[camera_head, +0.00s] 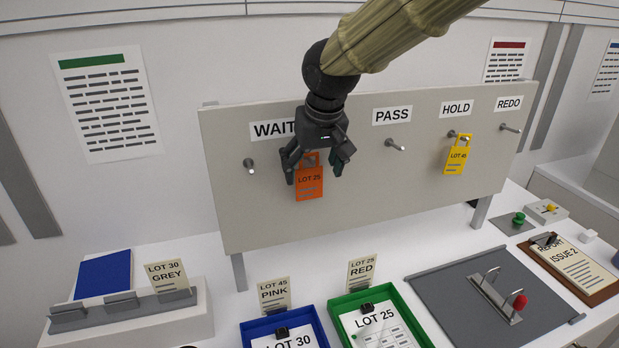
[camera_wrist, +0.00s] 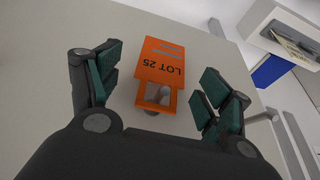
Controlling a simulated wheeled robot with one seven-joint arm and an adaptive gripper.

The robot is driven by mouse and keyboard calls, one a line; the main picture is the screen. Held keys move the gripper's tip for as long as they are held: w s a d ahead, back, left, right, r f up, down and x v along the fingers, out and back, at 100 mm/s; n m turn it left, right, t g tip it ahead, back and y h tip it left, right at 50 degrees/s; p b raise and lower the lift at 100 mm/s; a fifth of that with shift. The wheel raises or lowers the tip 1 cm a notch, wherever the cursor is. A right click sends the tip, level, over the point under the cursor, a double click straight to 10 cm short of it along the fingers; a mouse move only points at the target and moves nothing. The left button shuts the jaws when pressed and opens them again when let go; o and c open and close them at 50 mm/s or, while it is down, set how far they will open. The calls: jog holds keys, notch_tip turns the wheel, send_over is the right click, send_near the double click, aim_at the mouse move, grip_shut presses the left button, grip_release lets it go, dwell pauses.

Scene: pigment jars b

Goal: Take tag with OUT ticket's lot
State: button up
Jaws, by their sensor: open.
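An orange tag marked LOT 25 (camera_head: 309,183) hangs on the grey peg board (camera_head: 300,225). My gripper (camera_head: 315,166) is open in front of it. In the wrist view the orange tag (camera_wrist: 160,65) lies between the two spread fingers of my gripper (camera_wrist: 161,80), with clear gaps on both sides. A peg end shows in the tag's top opening. A yellow tag marked LOT 45 (camera_head: 457,158) hangs on the HOLD peg. A ticket marked LOT 25 (camera_head: 378,325) is clipped in the green tray (camera_head: 341,304). A ticket marked LOT 30 (camera_head: 288,340) is in the blue tray (camera_head: 250,328). I see no OUT label.
The pegs under WAIT (camera_head: 250,166) and PASS (camera_head: 395,145) are bare, as is the REDO peg (camera_head: 511,128). Cards reading GREY (camera_head: 167,276), PINK (camera_head: 274,294) and RED (camera_head: 362,271) stand below the board.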

aim_at(310, 180)
jog(key=shift+f+p, duration=0.1)
jog(key=shift+p, duration=0.2)
jog(key=shift+s+a+f+p, duration=0.1)
jog(key=shift+s+f+p, duration=0.25)
jog(key=shift+f+p, duration=0.1)
jog(key=shift+w+a+f, duration=0.1)
jog(key=shift+w+f, duration=0.85)
jog(key=shift+f, duration=0.25)
jog(key=shift+s+r, duration=0.2)
jog(key=shift+s, duration=0.2)
jog(key=shift+c, duration=0.2)
jog(key=shift+w+f, duration=0.1)
jog(key=shift+w, duration=0.1)
jog(key=c, duration=0.6)
jog(key=shift+s, duration=0.1)
jog(key=shift+c, duration=0.9)
